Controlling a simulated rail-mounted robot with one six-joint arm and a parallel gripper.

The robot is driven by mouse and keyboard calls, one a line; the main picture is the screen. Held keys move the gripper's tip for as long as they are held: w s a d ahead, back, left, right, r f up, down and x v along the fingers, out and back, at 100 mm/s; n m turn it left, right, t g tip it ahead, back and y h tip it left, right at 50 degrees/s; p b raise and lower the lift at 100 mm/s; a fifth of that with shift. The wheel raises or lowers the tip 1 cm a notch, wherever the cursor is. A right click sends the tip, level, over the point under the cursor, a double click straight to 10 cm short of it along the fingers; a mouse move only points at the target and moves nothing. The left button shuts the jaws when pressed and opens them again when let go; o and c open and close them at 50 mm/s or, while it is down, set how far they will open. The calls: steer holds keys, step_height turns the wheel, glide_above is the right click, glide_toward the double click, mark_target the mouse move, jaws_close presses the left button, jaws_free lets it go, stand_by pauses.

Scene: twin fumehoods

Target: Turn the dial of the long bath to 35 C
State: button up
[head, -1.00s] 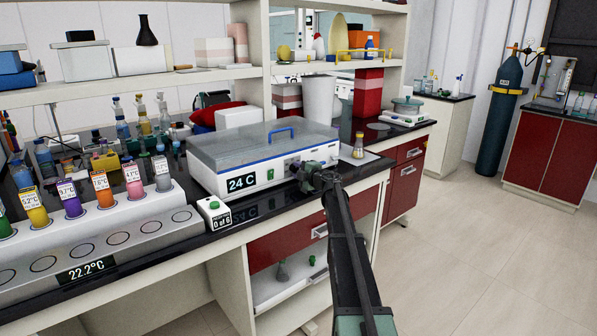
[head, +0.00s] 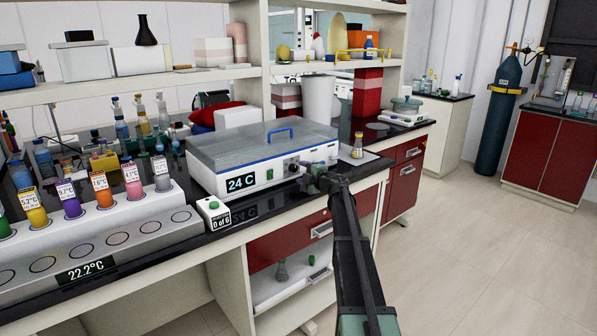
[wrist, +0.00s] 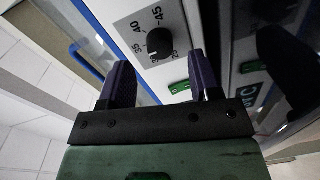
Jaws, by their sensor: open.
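The long bath (head: 215,178) is a white box with a grey lid and blue trim on the black bench. Its display (head: 241,183) reads 24 C. My gripper (head: 308,182) is just in front of and right of the dial. In the wrist view, my gripper (wrist: 160,65) is open, its purple fingers on either side of the dial in the picture; contact cannot be told.
A block with coloured bottles and a 22.2°C display (head: 86,269) is at left.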

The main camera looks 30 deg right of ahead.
steer(key=v, duration=0.7)
steer(key=shift+s, duration=0.25)
